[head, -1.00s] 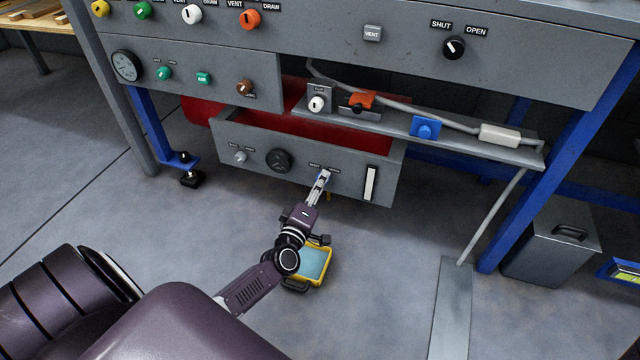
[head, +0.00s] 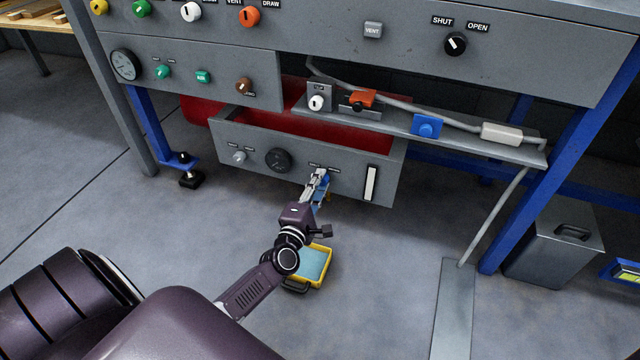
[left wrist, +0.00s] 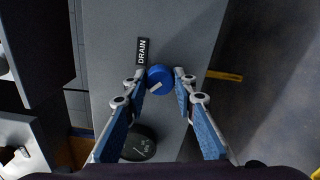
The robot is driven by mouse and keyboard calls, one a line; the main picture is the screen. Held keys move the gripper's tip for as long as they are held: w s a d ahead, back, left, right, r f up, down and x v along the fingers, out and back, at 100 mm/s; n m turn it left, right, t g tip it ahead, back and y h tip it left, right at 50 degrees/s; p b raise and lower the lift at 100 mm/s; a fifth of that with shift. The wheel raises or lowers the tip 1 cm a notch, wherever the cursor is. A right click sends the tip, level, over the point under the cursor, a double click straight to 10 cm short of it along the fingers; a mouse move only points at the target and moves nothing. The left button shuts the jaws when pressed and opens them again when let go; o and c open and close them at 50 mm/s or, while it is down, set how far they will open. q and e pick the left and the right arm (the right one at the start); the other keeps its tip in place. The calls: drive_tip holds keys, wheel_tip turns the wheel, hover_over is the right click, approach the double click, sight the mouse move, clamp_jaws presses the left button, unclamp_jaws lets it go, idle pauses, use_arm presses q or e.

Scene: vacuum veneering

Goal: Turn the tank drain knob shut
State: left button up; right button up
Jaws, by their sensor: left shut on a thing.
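The tank drain knob (left wrist: 160,78) is a round blue knob with a white pointer line, next to a DRAIN label (left wrist: 142,51) in the left wrist view. It sits on the grey lower panel (head: 228,137) in the head view, mostly hidden by my gripper. My left gripper (left wrist: 161,79) has its two fingertips on either side of the knob and is shut on it. In the head view the left gripper (head: 318,176) reaches up to the panel from below. The pointer slants across the knob; its setting is hard to tell. My right gripper is not in view.
A dark round gauge (head: 279,160) and a small grey knob (head: 239,157) are left of the gripper, and a white sight strip (head: 371,183) is right. A yellow-rimmed tray (head: 325,270) lies on the floor under the arm. A grey shelf (head: 465,140) juts out above.

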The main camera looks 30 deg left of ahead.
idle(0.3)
use_arm(q)
drive_tip(key=o, duration=1.2)
drive_tip(key=shift+c, duration=0.2)
drive_tip(key=shift+s, duration=0.1)
drive_tip(key=v, duration=1.2)
